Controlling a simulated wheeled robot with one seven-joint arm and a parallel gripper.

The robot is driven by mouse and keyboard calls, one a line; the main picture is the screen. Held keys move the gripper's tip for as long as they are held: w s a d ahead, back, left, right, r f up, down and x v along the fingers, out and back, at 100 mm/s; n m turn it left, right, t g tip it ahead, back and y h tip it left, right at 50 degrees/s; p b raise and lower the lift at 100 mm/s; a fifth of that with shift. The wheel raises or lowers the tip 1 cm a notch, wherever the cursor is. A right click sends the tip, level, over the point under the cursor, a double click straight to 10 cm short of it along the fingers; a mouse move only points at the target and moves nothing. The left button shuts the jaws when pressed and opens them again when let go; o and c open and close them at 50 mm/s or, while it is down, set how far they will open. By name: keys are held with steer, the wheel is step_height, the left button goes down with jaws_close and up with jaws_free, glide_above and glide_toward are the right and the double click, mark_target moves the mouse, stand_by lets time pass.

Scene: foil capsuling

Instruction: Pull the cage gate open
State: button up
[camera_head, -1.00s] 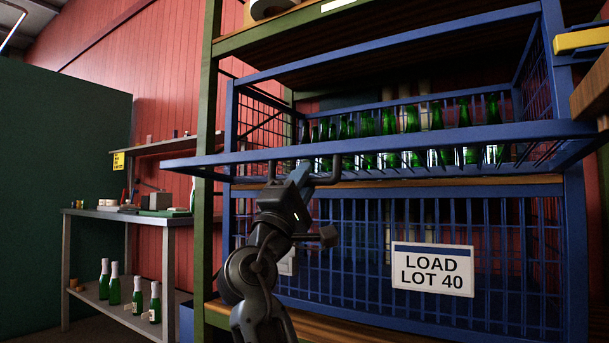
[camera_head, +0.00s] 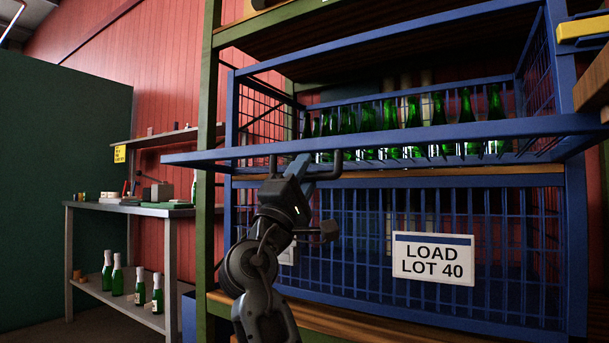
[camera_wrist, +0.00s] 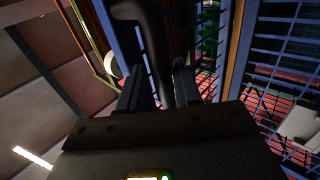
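The cage gate (camera_head: 420,138) is a blue barred panel on the upper cage of the rack. It is swung down and outward, with its top rail standing out in front of the green bottles (camera_head: 411,115). A dark U-shaped handle (camera_head: 337,164) hangs from this rail near its left part. My gripper (camera_head: 300,170) is at the handle from below. The exact contact is in shadow.
A lower blue cage bears a white "LOAD LOT 40" sign (camera_head: 433,259). A green rack post (camera_head: 207,150) stands left of the gripper. A grey bench (camera_head: 125,209) with bottles below is further left. A yellow-topped part (camera_head: 582,31) juts in at upper right.

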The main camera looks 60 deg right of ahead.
steer(key=v, duration=0.7)
steer(key=shift+a+f+t+p, duration=0.25)
steer(key=shift+a+t+p, duration=0.05)
steer(key=shift+a+p, duration=0.1)
steer(key=shift+d+f, duration=0.1)
steer(key=shift+f, duration=0.05)
